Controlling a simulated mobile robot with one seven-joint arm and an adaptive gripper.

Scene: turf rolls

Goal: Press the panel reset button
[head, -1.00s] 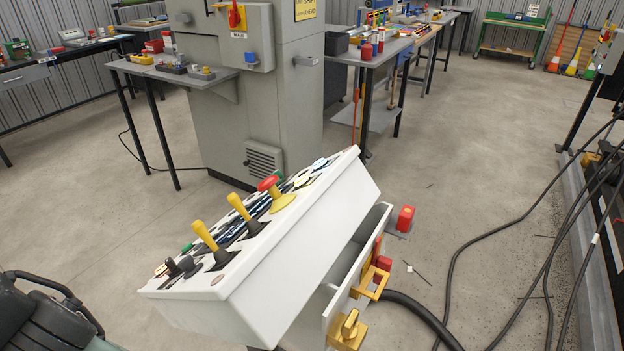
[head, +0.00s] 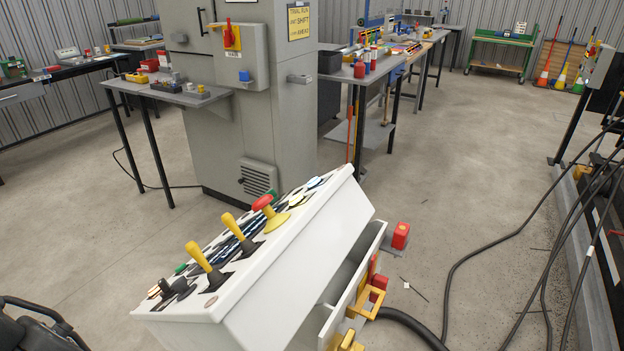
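A white sloped control console (head: 310,250) stands in the front middle. Its top panel carries a red mushroom button (head: 263,202) on a yellow base, two yellow levers (head: 232,226), a small green button (head: 181,268) and dark knobs at the near end. A grey cabinet (head: 226,135) behind it has a red rotary handle (head: 228,36) and a small blue button (head: 245,76) on a box. I cannot read the labels, so I cannot tell which one is the reset button. My gripper is not in view.
A side shelf with small parts (head: 183,96) juts from the cabinet's left. A workbench (head: 365,77) stands behind right. A thick black cable (head: 448,290) and thinner ones run over the floor at right. A dark seat-like object (head: 35,330) fills the lower left corner.

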